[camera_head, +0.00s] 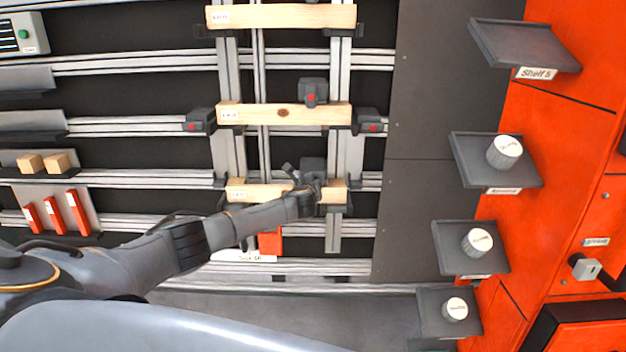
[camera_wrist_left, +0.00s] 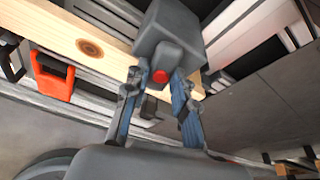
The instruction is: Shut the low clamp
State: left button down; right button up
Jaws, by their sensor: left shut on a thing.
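The low clamp (camera_head: 312,166) is a dark grey block at the lowest wooden beam (camera_head: 250,192) in the head view. In the left wrist view the clamp (camera_wrist_left: 168,40) shows a protruding grey nose with a red end. My left gripper (camera_head: 308,186) reaches it from the left in the head view. In the wrist view the blue-padded fingers of my left gripper (camera_wrist_left: 158,84) stand on either side of the nose and are shut on it. The contact is partly hidden, and I cannot tell whether the clamp presses on the beam. My right gripper is not in view.
A middle beam (camera_head: 250,113) with its own clamp (camera_head: 313,92) and a top beam (camera_head: 280,16) lie above. An orange part (camera_head: 270,242) sits below the low beam. Shelves with white-topped cylinders, one on this shelf (camera_head: 470,262), stick out from the orange wall at right.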

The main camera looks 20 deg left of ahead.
pick_arm(q)
jog(key=shift+m, duration=0.6)
jog(key=shift+f+m+y, duration=0.1)
jog(key=shift+m+y, duration=0.6)
jog(key=shift+m, duration=0.5)
jog(key=c, duration=1.2)
grip_release()
jog(key=shift+s, duration=0.1)
jog(key=s+f+v, duration=0.1)
jog(key=v, duration=0.7)
jog(key=shift+s+d, duration=0.25)
jog(key=shift+s, duration=0.2)
